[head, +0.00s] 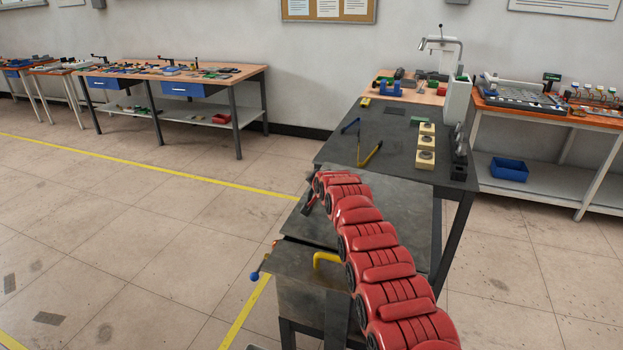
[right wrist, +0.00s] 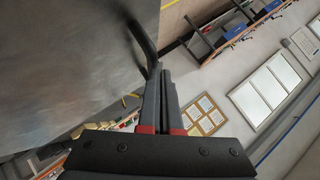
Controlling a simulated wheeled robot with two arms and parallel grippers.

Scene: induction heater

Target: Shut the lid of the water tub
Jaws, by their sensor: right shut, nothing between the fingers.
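The water tub (head: 298,302) is the grey metal box at the front of the dark bench, low in the head view. A flat grey panel that looks like its lid (head: 415,203) lies behind my right arm; how far open it stands I cannot tell. The panel fills the upper left of the right wrist view (right wrist: 65,65), with a dark bent bar (right wrist: 143,40) at its edge. My right gripper (head: 311,200) is at the panel's left edge. In the right wrist view its fingers (right wrist: 162,75) are shut and empty, close by the bar; contact is unclear. My left gripper is out of view.
The dark bench (head: 390,128) behind carries tongs (head: 370,155) and pale blocks (head: 426,144). Open floor lies to the left.

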